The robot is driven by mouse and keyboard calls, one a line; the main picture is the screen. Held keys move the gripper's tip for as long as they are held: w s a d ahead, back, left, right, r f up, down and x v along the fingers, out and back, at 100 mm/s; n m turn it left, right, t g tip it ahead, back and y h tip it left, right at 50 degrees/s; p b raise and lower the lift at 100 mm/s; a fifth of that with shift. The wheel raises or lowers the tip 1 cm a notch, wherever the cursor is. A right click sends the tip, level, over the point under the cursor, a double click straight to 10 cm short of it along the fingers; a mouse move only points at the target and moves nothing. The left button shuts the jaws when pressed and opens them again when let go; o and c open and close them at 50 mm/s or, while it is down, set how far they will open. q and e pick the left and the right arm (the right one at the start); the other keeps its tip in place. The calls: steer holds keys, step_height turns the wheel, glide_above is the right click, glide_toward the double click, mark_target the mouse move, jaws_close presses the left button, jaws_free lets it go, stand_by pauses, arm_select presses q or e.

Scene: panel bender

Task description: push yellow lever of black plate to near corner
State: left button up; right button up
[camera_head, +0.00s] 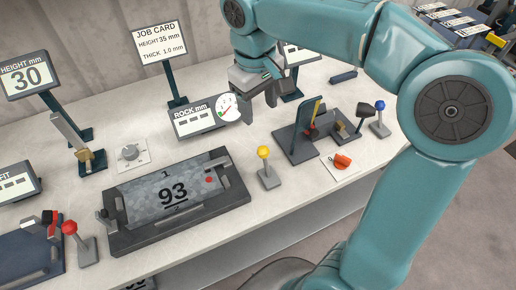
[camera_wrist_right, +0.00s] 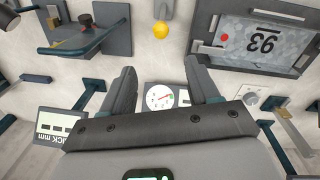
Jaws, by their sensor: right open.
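A lever with a yellow ball knob (camera_head: 263,152) stands upright on a small grey base (camera_head: 269,179), just right of the black plate (camera_head: 132,238). The black plate carries a grey sheet marked 93 (camera_head: 160,195). The yellow knob also shows at the top of the right wrist view (camera_wrist_right: 161,30), beyond my fingertips, with the black plate (camera_wrist_right: 221,50) to its right. My right gripper (camera_head: 259,105) is open and empty, above the table behind the yellow lever and apart from it. It shows open in the right wrist view (camera_wrist_right: 160,75). My left gripper is not in view.
A white dial gauge (camera_head: 228,107) is close to my right gripper. A dark upright fixture (camera_head: 292,145) and an orange knob (camera_head: 342,161) stand right of the yellow lever. A red-knobbed lever (camera_head: 70,228) and blue-knobbed lever (camera_head: 380,105) are farther off.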

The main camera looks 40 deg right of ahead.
mark_target(263, 148)
steer(key=f, duration=0.9)
steer(key=s+f, duration=0.1)
steer(key=f, duration=0.4)
steer(key=shift+d+f, duration=0.2)
steer(key=shift+d, duration=0.1)
steer(key=shift+w+d+f, duration=0.1)
steer(key=shift+w+f, duration=0.05)
steer(key=shift+f, duration=0.2)
steer(key=shift+s+r, duration=0.15)
steer(key=shift+s, duration=0.1)
steer(key=shift+w+b, duration=0.15)
steer(key=shift+b, duration=0.15)
jaws_close()
